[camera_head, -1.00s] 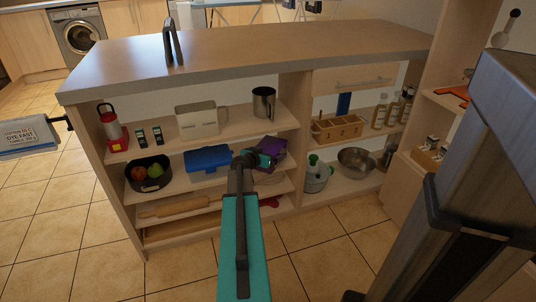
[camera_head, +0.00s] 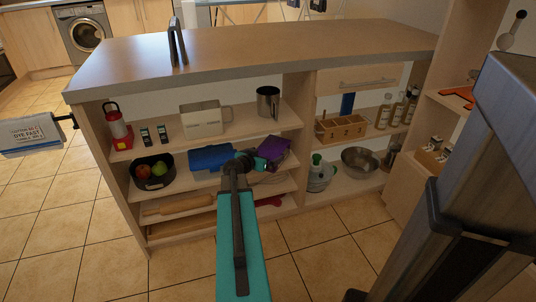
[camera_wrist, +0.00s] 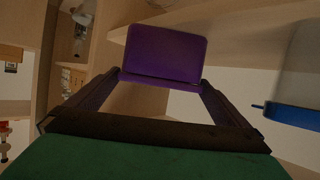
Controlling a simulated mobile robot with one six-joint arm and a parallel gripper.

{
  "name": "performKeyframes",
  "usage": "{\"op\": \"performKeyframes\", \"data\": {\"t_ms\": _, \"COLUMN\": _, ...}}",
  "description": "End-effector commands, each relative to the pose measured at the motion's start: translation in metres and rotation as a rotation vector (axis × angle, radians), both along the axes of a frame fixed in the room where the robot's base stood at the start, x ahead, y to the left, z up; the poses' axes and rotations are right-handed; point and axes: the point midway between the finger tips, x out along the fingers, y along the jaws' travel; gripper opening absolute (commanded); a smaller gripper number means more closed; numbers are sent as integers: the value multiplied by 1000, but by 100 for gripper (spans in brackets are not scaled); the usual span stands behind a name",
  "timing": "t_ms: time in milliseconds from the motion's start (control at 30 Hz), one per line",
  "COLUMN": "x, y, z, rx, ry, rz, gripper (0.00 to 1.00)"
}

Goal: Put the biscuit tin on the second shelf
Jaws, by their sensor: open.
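A purple box-shaped tin (camera_head: 276,152), which I take for the biscuit tin, is at the level of the second shelf (camera_head: 184,180), right of a blue box. In the wrist view the tin (camera_wrist: 165,54) shows a flat purple face at the tips of my fingers. My gripper (camera_head: 262,163) is open in front of the tin. In the wrist view the fingers of my gripper (camera_wrist: 160,80) are spread to about the tin's width, with bare space between them below it. What the tin's underside rests on is hard to see.
A blue box (camera_head: 211,157) and a dark bowl of fruit (camera_head: 153,172) stand left on that shelf. A metal mug (camera_head: 268,102) and a cream container (camera_head: 205,121) are above. Rolling pins (camera_head: 185,204) lie below. An upright divider (camera_head: 292,150) is close on the right.

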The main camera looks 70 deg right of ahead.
Motion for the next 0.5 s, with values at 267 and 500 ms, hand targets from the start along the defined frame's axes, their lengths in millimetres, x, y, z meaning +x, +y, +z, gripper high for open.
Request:
{"op": "performKeyframes", "data": {"t_ms": 267, "x": 3, "y": 31, "z": 13, "rx": 0, "ry": 0, "rz": 1, "gripper": 100}}
{"op": "performKeyframes", "data": {"t_ms": 500, "x": 6, "y": 45, "z": 19, "rx": 0, "ry": -1, "rz": 2, "gripper": 100}}
